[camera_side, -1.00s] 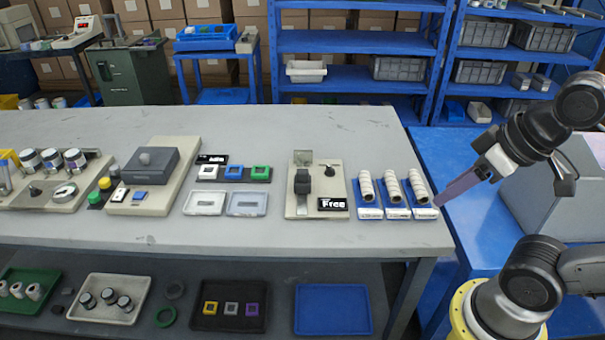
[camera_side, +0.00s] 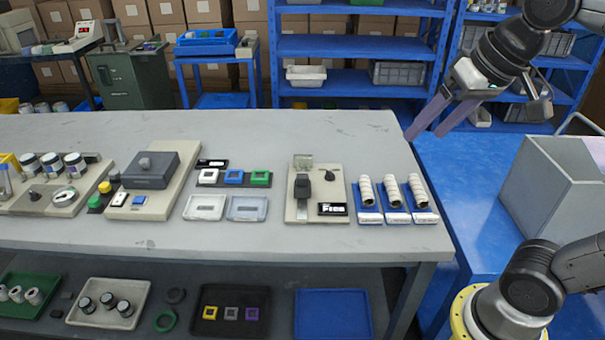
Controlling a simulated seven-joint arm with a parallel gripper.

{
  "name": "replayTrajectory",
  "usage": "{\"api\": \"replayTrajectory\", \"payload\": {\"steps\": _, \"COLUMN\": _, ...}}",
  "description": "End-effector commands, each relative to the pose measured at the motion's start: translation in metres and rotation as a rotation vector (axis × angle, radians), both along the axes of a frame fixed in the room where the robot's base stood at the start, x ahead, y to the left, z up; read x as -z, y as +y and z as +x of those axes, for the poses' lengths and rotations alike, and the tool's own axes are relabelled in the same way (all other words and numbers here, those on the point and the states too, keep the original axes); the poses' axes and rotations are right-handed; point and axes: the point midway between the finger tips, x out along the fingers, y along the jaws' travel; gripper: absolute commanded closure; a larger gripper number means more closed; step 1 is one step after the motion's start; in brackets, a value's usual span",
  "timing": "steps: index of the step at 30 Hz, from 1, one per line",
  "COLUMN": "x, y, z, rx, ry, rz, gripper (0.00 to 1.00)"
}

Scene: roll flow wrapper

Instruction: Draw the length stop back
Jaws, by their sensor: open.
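No part is clearly labelled as the length stop. A dark block (camera_side: 303,186) sits on a strip of a beige plate (camera_side: 296,215), with a small black knob (camera_side: 331,174) to its right and a clear piece (camera_side: 303,160) behind. A black sign (camera_side: 331,209) on the plate seems to read "Free". Farther left, a grey block with a round knob (camera_side: 148,170) sits on another beige base (camera_side: 185,168).
Three blue holders with white rolls (camera_side: 391,190) stand right of the plate, nearest my gripper. The back of the table (camera_side: 270,130) is clear. A grey box (camera_side: 550,190) stands at right.

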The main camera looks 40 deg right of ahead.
Motion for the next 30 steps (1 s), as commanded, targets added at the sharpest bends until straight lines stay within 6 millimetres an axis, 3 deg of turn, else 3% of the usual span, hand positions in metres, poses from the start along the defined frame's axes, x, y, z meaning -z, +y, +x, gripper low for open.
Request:
{"api": "replayTrajectory", "payload": {"steps": 3, "x": -0.022, "y": -0.002, "z": 0.043, "rx": 0.078, "ry": 0.038, "rz": 0.036, "gripper": 0.28}}
{"api": "replayTrajectory", "payload": {"steps": 7, "x": -0.035, "y": -0.005, "z": 0.092, "rx": 0.160, "ry": 0.083, "rz": 0.068, "gripper": 0.28}}
{"api": "replayTrajectory", "payload": {"steps": 14, "x": -0.027, "y": -0.014, "z": 0.180, "rx": 0.283, "ry": 0.170, "rz": 0.107, "gripper": 0.28}}
{"api": "replayTrajectory", "payload": {"steps": 20, "x": 0.010, "y": -0.023, "z": 0.252, "rx": 0.364, "ry": 0.252, "rz": 0.123, "gripper": 0.28}}
{"api": "replayTrajectory", "payload": {"steps": 24, "x": 0.053, "y": -0.030, "z": 0.295, "rx": 0.400, "ry": 0.315, "rz": 0.124, "gripper": 0.28}}
{"api": "replayTrajectory", "payload": {"steps": 30, "x": 0.120, "y": -0.038, "z": 0.330, "rx": 0.415, "ry": 0.400, "rz": 0.113, "gripper": 0.28}}
